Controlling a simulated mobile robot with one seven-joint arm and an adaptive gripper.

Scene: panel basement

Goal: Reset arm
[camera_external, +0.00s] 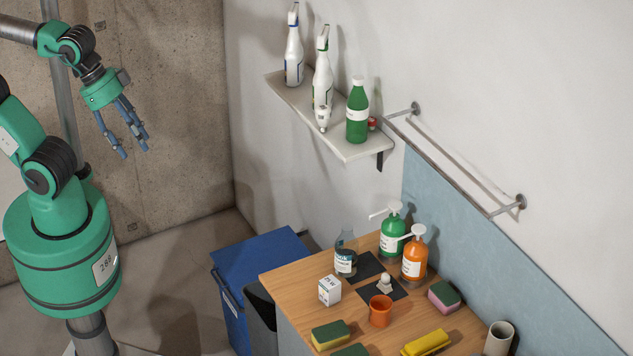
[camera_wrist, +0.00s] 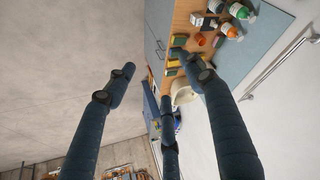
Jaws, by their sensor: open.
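My gripper (camera_external: 130,146) hangs at the upper left in the external view, its blue fingers spread and pointing down. It is open and empty, in the air, well apart from the counter and the shelf. In the wrist view my gripper's fingers (camera_wrist: 150,85) are spread with nothing between them. My green arm is folded up beside the concrete wall.
A wooden counter (camera_external: 290,272) holds pump bottles, an orange cup (camera_external: 380,310), a white box (camera_external: 329,290) and sponges. A wall shelf (camera_external: 352,150) holds spray bottles and a green bottle (camera_external: 357,112). A metal rail (camera_external: 455,165) and blue bin (camera_external: 258,255) are nearby.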

